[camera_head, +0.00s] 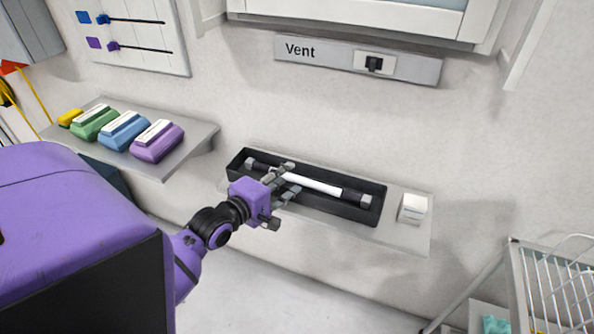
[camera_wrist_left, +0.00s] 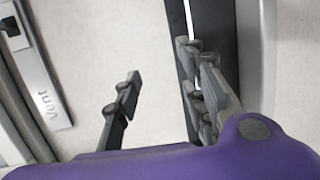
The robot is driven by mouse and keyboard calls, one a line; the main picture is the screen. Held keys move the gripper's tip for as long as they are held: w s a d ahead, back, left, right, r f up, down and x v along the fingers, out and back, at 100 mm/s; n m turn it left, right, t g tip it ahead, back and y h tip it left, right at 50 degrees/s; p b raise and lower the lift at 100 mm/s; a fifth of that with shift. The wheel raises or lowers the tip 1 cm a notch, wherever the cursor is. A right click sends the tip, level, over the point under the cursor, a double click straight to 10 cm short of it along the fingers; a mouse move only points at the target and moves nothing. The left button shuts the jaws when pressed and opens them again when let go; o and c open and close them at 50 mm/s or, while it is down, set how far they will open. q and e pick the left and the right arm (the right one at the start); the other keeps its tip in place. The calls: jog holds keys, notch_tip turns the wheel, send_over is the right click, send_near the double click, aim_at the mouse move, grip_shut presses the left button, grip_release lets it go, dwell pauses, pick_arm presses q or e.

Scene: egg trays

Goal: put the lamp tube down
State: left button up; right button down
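The lamp tube (camera_head: 318,185), white with dark and grey ends, lies lengthwise in the long black tray (camera_head: 376,217) on the wall shelf. My left gripper (camera_head: 285,183) is over the tray's front left part, its fingers spread near the tube's left half. In the left wrist view the fingers stand wide apart (camera_wrist_left: 160,92), with bare wall showing between them. A thin strip of the tube (camera_wrist_left: 188,14) shows there beside the tray's black inside (camera_wrist_left: 214,35), running behind one finger. Whether that finger touches the tube I cannot tell. My right gripper is not in view.
A small white box (camera_head: 412,209) stands right of the tray. A grey shelf (camera_head: 190,153) at the left bears several coloured boxes. A panel marked Vent (camera_head: 330,55) is on the wall above. A wire rack cart (camera_head: 535,285) stands at the lower right.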

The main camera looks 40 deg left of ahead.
pick_arm(q)
jog(key=s+d+f+m+g, duration=0.2)
jog(key=s+d+f+m, duration=0.3)
jog(key=s+f, duration=0.3)
jog(key=s+d+f+m+g, duration=0.3)
jog(key=s+d+f+m, duration=0.3)
jog(key=s+f, duration=0.3)
jog(key=s+d+f+m+g, duration=0.2)
jog(key=s+d+f+m, duration=0.3)
jog(key=s, duration=1)
notch_tip(320, 180, down, 3)
jog(key=m, duration=0.2)
jog(key=shift+d+f+m+g, duration=0.15)
jog(key=shift+d+m+g, duration=0.15)
jog(key=shift+d, duration=0.05)
jog(key=shift+w, duration=0.1)
